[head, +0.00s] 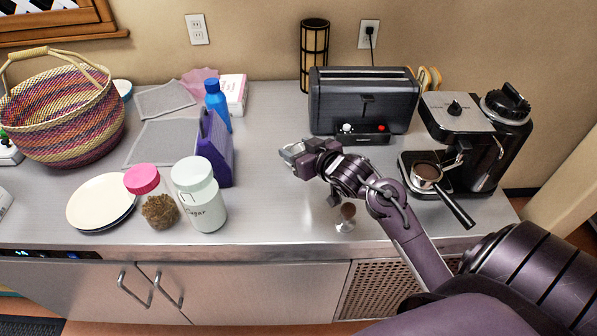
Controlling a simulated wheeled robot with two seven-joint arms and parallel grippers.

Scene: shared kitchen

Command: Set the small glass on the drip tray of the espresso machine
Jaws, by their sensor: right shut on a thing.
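The espresso machine (460,125) stands at the back right, apart from the gripper. Its drip tray (408,187) is low at the front, partly covered by a portafilter (426,172) with brown grounds and a black handle. My left gripper is not in view.
A tamper-like piece with a brown top (347,211) stands under my right arm. The black toaster (362,100) is behind the arm. A sugar jar (201,198), pink-lidded jar (156,200) and purple holder (216,150) stand left. Counter between holder and arm is clear.

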